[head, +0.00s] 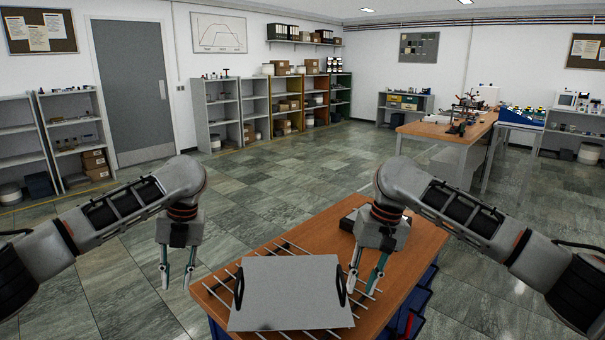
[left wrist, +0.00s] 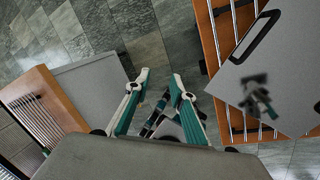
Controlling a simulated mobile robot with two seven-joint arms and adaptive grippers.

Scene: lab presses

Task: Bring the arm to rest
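My left gripper (head: 177,283) hangs over the floor, just left of the wooden-topped cart (head: 420,250). Its two fingers are apart with nothing between them; the left wrist view also shows this gap (left wrist: 160,75). My right gripper (head: 362,288) points down by the right edge of a grey plate (head: 285,285). Its fingers are apart, and I see nothing held; whether they touch anything is unclear. The plate has black handles at its left and right sides and lies over metal rods on the cart top. Part of the plate also shows in the left wrist view (left wrist: 250,60).
A dark box (head: 348,222) sits on the cart behind my right gripper. A second wooden surface with rods (left wrist: 30,100) and a grey panel (left wrist: 95,90) show at left in the left wrist view. Shelves (head: 220,115) and a workbench (head: 440,130) stand farther back. Tiled floor between is clear.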

